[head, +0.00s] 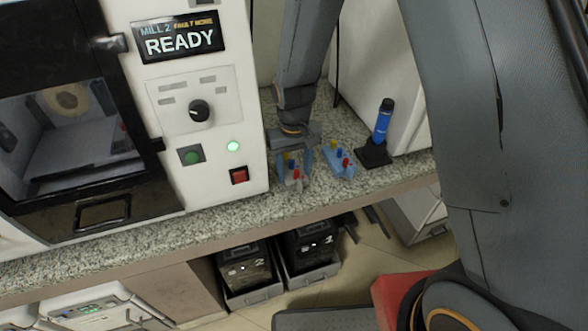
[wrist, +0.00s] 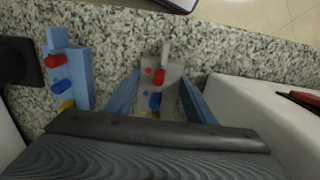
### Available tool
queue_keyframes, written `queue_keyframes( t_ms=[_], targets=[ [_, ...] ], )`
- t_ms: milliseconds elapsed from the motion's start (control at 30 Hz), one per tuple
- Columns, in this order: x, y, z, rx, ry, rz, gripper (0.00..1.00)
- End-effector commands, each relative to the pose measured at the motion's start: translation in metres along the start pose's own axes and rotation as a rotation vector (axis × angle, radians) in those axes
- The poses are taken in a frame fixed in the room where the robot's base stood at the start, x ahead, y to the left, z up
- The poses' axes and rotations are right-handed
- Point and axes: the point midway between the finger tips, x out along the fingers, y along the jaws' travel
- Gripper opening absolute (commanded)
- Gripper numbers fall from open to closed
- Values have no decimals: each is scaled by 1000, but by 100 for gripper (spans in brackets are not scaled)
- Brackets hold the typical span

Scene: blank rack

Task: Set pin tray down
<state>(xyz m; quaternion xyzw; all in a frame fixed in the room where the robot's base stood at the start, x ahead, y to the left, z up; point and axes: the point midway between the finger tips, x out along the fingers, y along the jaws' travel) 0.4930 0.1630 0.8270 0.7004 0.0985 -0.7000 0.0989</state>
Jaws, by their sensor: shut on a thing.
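A grey pin tray (head: 291,183) with red, blue and yellow pins is between the fingers of my gripper (head: 294,165), over the speckled counter to the right of the mill. In the wrist view the grey tray (wrist: 174,72) sits between the two blue-grey fingers of my gripper (wrist: 160,98), which is shut on it. Its rear part is hidden by the gripper body. The tray looks level and very close to the counter; I cannot tell whether it touches. A blue pin tray (head: 341,164) with similar pins stands apart to the right; it also shows in the wrist view (wrist: 76,82).
The white mill (head: 215,100) with a READY display stands close on the left. A blue cylinder in a black holder (head: 374,152) stands at the right. The granite counter (head: 235,205) has its front edge just before the tray. Black bins (head: 310,248) sit below.

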Motion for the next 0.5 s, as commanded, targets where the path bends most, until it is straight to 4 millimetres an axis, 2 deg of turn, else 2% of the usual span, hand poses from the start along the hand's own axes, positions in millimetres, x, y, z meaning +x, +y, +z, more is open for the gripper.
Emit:
queue_keyframes(
  t_ms=[67, 100, 167, 500],
  targets=[
    [3, 0, 0, 0, 0, 0, 24],
    [2, 0, 0, 0, 0, 0, 56],
    [2, 0, 0, 0, 0, 0, 66],
    [0, 0, 0, 0, 0, 0, 68]
  ],
)
